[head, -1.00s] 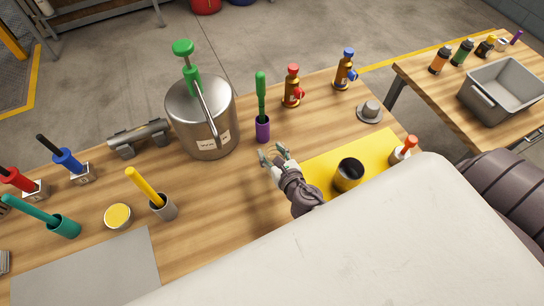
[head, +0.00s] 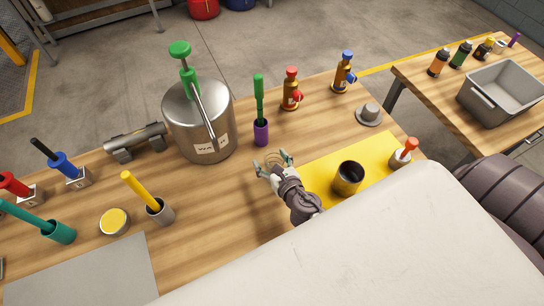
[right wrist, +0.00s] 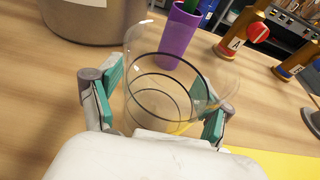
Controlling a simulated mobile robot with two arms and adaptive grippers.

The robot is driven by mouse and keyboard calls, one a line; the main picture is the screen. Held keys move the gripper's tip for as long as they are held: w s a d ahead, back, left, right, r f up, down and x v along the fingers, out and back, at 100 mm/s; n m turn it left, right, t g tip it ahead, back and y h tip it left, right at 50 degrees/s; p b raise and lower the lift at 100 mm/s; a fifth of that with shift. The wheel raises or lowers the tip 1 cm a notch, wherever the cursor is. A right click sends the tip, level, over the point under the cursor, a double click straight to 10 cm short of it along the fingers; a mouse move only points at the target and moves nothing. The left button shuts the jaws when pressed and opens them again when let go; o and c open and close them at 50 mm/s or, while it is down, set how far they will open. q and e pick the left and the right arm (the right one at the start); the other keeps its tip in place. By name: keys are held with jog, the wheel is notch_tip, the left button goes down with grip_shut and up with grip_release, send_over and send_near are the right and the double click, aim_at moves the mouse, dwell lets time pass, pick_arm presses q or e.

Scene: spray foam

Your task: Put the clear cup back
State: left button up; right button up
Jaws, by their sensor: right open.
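The clear cup (right wrist: 165,92) is a transparent cylinder with thin dark rings. In the right wrist view it stands between the two teal-padded fingers of my right gripper (right wrist: 158,105), with gaps at the pads. In the head view the right gripper (head: 272,165) is open, low over the wooden table (head: 225,225), just in front of the purple holder. There the cup (head: 283,157) is only a faint outline at the fingers. Its base is partly hidden by my wrist. My left gripper is not in view.
A purple holder (head: 261,131) with a green-handled tool and a large metal tank (head: 198,125) stand just beyond the gripper. A yellow mat (head: 320,175) with a dark-mouthed cup (head: 348,178) lies to the right. Bare wood shows to the left of the gripper.

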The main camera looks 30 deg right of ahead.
jog(key=shift+r, duration=0.25)
jog(key=b+v, duration=0.1)
jog(key=v, duration=0.9)
jog(key=shift+s+f+b, duration=0.1)
jog(key=shift+s+b, duration=0.3)
jog(key=shift+s+r, duration=0.35)
jog(key=shift+s, duration=0.2)
jog(key=shift+s, duration=0.1)
